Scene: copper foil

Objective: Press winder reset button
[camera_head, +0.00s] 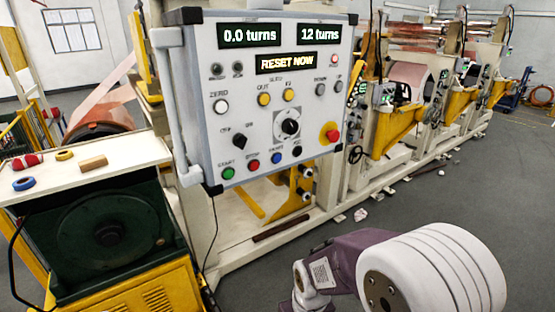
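The winder control panel (262,128) is a tilted grey-white box at the centre. Its displays read "0.0 turns" (250,36), "12 turns" (318,35) and "RESET NOW" (287,63). Along its lower edge are a green button (228,173), a red button (253,165), a blue button (276,158) and a black button (297,151). A white button (221,107) labelled ZERO is at the left. The blue button's label is too small to read surely. My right arm shows at the lower right, apart from the panel in the picture. Neither gripper is in view.
A red emergency knob on yellow (329,133), a black dial (290,127) and two yellow buttons (264,99) share the panel. A white handle bar (177,110) runs down its left side. A bench (130,158) holds small rolls at left. Grey floor is open at right.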

